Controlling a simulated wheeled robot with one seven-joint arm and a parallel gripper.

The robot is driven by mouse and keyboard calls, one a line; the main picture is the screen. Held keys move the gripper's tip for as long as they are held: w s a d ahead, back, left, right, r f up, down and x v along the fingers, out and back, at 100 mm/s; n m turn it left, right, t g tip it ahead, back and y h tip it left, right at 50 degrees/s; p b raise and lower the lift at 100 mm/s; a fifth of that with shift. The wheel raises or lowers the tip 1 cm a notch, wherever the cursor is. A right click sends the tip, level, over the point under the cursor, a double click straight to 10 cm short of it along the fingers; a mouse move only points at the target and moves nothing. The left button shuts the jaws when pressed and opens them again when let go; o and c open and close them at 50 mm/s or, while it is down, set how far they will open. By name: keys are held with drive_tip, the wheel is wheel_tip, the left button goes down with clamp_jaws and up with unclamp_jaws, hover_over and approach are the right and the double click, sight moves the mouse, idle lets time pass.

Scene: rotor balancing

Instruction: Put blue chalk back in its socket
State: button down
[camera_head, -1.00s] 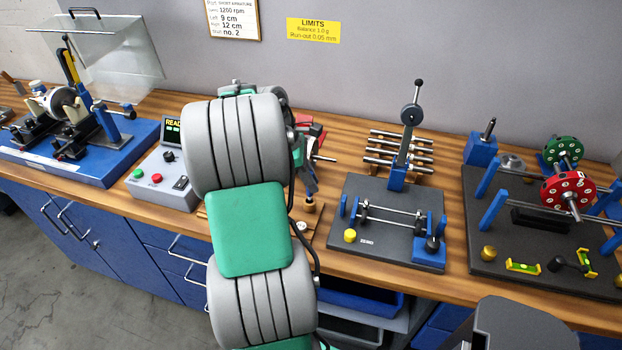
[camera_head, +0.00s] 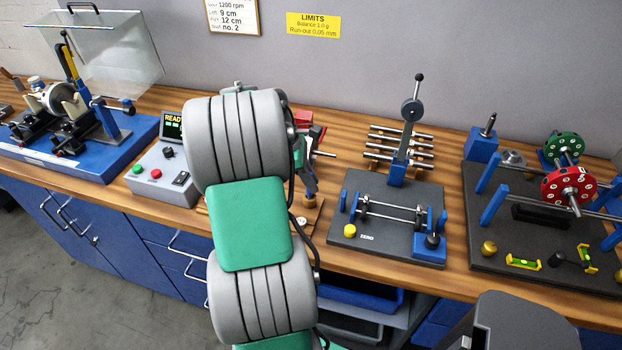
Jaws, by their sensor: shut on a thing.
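My arm (camera_head: 250,225) rises through the middle of the view and its links cover the bench behind. I cannot make out the blue chalk for sure. A wooden board (camera_head: 313,217) with small brass-coloured parts lies just right of my arm, mostly covered by it. I cannot make out the chalk's socket. Some red, green and blue-grey parts show above the board, partly behind the arm, and I cannot tell what they belong to.
A grey control box (camera_head: 164,178) with a lit display stands left of my arm. Further left is a blue balancing machine (camera_head: 100,155) with a raised clear cover. To the right are a dark gauge plate (camera_head: 372,240), a rack of shafts (camera_head: 400,145) and a rotor stand (camera_head: 475,250).

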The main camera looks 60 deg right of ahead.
drive_tip(key=shift+f, duration=1)
drive_tip(key=c, duration=1.3)
unclamp_jaws()
drive_tip(key=shift+r, duration=0.1)
drive_tip(key=p+v, duration=0.1)
drive_tip(key=v, duration=0.7)
drive_tip(key=w+a+r+m+t+h, duration=0.1)
drive_tip(key=w+a+r+t, duration=0.1)
drive_tip(key=w+a, duration=0.5)
drive_tip(key=w+a+r+t+h, duration=0.1)
drive_tip(key=w+a+t, duration=0.1)
drive_tip(key=w+a, duration=0.5)
drive_tip(key=s+a+m+t+y, duration=0.1)
drive_tip(key=a+t+y, duration=0.1)
drive_tip(key=a, duration=1.2)
drive_tip(key=s+a+f+m+t+y, duration=0.1)
drive_tip(key=s+a+m, duration=0.1)
drive_tip(key=a, duration=1.2)
drive_tip(key=shift+s+a+f+m+t+y, duration=0.2)
drive_tip(key=shift+s+m+t+y, duration=0.1)
drive_tip(key=shift+s+t+y, duration=0.1)
